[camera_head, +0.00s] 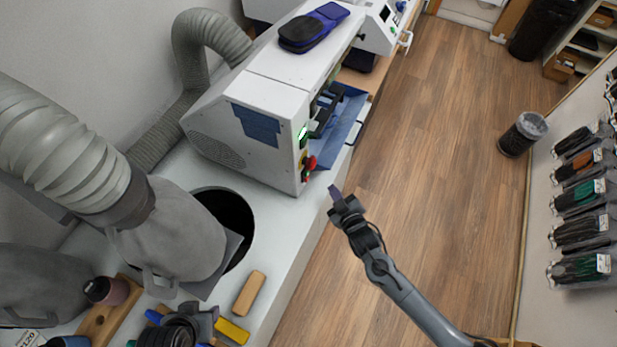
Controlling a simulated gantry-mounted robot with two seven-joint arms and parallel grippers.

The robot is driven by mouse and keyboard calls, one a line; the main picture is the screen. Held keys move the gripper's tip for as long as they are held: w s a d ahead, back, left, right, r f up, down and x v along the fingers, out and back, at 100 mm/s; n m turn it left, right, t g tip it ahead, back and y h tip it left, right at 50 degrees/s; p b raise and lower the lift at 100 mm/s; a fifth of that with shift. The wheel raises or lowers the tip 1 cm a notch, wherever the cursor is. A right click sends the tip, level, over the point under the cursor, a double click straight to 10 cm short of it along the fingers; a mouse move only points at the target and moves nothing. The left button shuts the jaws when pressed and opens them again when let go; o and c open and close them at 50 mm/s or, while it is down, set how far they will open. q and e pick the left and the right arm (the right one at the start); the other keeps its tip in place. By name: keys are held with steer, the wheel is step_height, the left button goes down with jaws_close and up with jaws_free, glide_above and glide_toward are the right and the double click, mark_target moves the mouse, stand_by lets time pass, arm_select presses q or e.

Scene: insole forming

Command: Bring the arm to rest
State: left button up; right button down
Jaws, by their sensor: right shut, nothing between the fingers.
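My right arm comes in from the lower right and reaches over the wooden floor beside the bench. My right gripper (335,193) is at its end, near the front edge of the white bench (290,235). It is shut and empty, and it touches nothing that I can see. My left gripper is not in view.
A white machine (265,95) with a red button and blue tray (345,120) stands on the bench. Insoles (313,28) lie on top. Grey hoses (60,140) are at left. A bin (522,133) and hanging packs (580,232) are at right.

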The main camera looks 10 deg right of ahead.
steer(key=shift+f, duration=0.1)
steer(key=s+f+g, duration=0.1)
steer(key=s+f, duration=0.2)
steer(key=s, duration=0.3)
steer(key=s+d+r+m+g+h, duration=0.1)
steer(key=s+d+r+m+g, duration=0.1)
steer(key=s+r+g, duration=0.55)
steer(key=s+d+r+m+g+h, duration=0.1)
steer(key=s+d+r+m+g, duration=0.3)
steer(key=s, duration=0.7)
step_height(320, 180, up, 16)
steer(key=s+a+n+t+p, duration=0.1)
steer(key=p, duration=1.5)
steer(key=shift+s+a+t, duration=0.25)
steer(key=shift+s+t, duration=0.05)
steer(key=shift+t, duration=0.05)
